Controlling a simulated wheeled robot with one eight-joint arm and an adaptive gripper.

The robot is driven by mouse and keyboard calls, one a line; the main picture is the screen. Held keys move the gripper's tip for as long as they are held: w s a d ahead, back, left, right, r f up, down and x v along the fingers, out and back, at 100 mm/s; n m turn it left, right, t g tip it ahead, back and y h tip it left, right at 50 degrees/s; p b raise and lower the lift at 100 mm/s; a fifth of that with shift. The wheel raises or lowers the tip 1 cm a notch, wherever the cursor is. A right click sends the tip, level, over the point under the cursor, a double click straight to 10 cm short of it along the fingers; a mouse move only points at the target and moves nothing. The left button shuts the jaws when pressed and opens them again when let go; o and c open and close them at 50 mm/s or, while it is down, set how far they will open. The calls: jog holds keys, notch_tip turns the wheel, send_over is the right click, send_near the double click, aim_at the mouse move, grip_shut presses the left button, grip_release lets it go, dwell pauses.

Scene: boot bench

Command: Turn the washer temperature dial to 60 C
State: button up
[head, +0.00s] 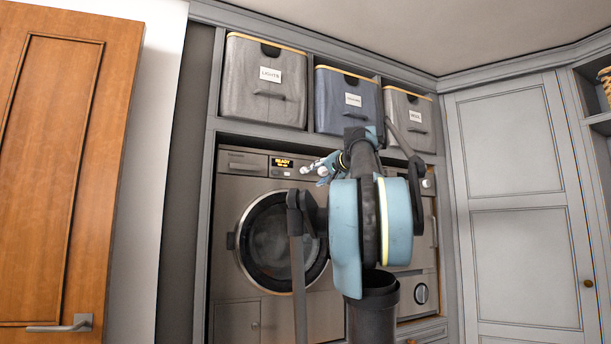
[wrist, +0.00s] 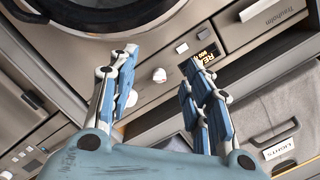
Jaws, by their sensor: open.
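The washer (head: 240,190) is a grey front-loader with a round dark-rimmed door. Its display (head: 282,162) reads READY; the display also shows in the wrist view (wrist: 205,58). In the wrist view one pale round knob (wrist: 159,75) shows between my fingertips, and another (wrist: 131,98) sits partly behind the left finger. I cannot read any temperature marks or tell which knob is the temperature dial. My gripper (head: 323,168) is open in front of the control panel, with blue-padded fingers (wrist: 158,68) apart. Contact with a knob cannot be made out.
A second machine (head: 415,260) stands right of the washer, partly behind my arm. Grey (head: 262,95), blue (head: 345,115) and another grey bin (head: 408,122) sit on the shelf above. A wooden door (head: 75,180) is at left, a grey cupboard (head: 515,200) at right.

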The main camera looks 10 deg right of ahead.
jog(key=w+d+r+m+t+h, duration=0.1)
jog(key=w+d+r+t, duration=0.15)
jog(key=r, duration=0.35)
send_near(306, 169)
jog(key=shift+g, duration=0.45)
jog(key=x, duration=0.9)
jog(key=shift+w+r, duration=0.3)
jog(key=shift+w, duration=0.1)
jog(key=c, duration=1.1)
jog(key=shift+o, duration=0.2)
jog(key=shift+a, duration=0.2)
jog(key=shift+d, duration=0.15)
